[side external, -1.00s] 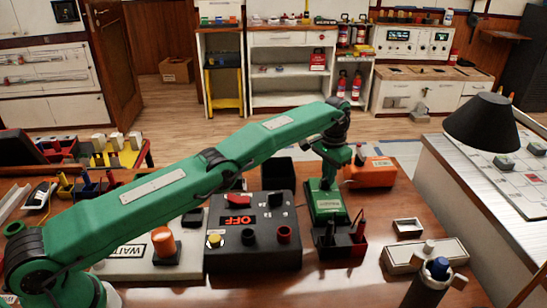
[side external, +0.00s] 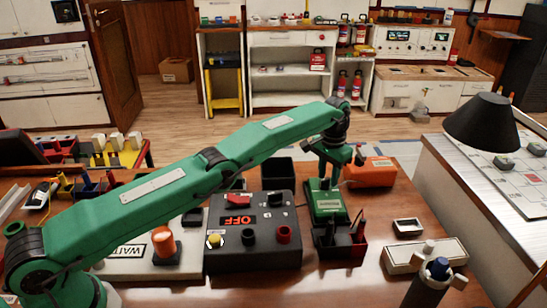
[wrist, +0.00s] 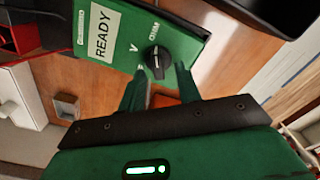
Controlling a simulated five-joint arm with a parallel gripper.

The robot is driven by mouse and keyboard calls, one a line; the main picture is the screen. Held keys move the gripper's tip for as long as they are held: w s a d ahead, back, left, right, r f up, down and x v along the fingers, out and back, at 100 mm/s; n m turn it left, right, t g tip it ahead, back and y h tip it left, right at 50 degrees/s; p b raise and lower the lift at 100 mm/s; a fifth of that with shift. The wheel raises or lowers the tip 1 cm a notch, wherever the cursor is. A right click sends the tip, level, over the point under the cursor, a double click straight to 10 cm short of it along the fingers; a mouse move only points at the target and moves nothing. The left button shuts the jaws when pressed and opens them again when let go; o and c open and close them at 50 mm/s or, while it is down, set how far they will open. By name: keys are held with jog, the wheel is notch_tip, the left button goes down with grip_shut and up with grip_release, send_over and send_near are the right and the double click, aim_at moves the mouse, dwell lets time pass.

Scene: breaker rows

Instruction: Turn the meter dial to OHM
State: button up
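The green meter (wrist: 178,38) has a white READY label and a black dial (wrist: 157,62) with a white pointer line. In the wrist view the line points roughly toward the OHM mark (wrist: 153,32); a V mark is to its left. The meter also stands on the table in the side view (side external: 327,205), its dial hard to make out there. My gripper (wrist: 161,72) is open, its two green fingers apart with the tips at the dial's near edge, one to each side. I cannot tell whether they touch it.
A black box reading OFF (side external: 251,255) stands left of the meter. A black holder with tools (side external: 340,244) is just in front of it, and an orange case (side external: 370,172) is behind right. A white tray (side external: 425,257) and a dark bottle (side external: 428,284) are at the front right.

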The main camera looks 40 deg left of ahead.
jog(key=n, duration=0.5)
jog(key=shift+a+n, duration=0.3)
jog(key=shift+n, duration=0.1)
jog(key=n, duration=0.6)
jog(key=shift+s+a, duration=0.15)
jog(key=shift+a, duration=0.1)
jog(key=n, duration=0.6)
jog(key=shift+s+a, duration=0.1)
jog(key=shift+s, duration=0.2)
jog(key=n, duration=0.5)
jog(key=shift+s, duration=0.25)
jog(key=shift+r, duration=0.2)
jog(key=shift+s+a+r+m+t, duration=0.3)
jog(key=shift+s+a+r+m, duration=0.6)
jog(key=shift+r, duration=3.5)
jog(key=shift+s+a+r+m+t, duration=0.3)
jog(key=shift+s+a+r+m, duration=0.55)
jog(key=shift+r, duration=3.55)
jog(key=s+a+r+m+t, duration=0.1)
jog(key=s+a+r+m, duration=0.2)
jog(key=s+r+m, duration=0.2)
jog(key=shift+s+a+r, duration=0.2)
jog(key=shift+s+r, duration=1.1)
jog(key=shift+s, duration=0.85)
